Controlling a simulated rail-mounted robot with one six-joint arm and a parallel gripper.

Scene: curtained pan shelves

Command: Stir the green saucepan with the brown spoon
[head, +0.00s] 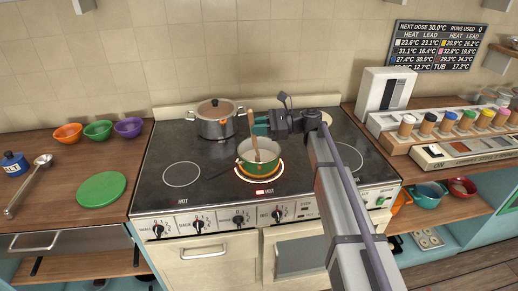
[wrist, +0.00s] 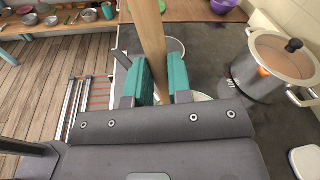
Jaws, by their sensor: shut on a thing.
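The green saucepan (head: 245,154) stands on the glowing front burner of the stove. The brown spoon (head: 254,136) stands tilted in it, with its lower end inside the pan. My gripper (head: 262,125) is above the back of the saucepan and is shut on the spoon's handle. In the wrist view the brown spoon (wrist: 151,45) rises between the teal fingers of my gripper (wrist: 163,80). There the saucepan is mostly hidden behind my gripper.
A lidded steel pot (head: 216,121) stands at the back left of the stove (head: 160,150). A green round board (head: 101,189), a ladle (head: 28,185) and several bowls (head: 98,130) are on the left counter. A spice rack (head: 450,128) is at right.

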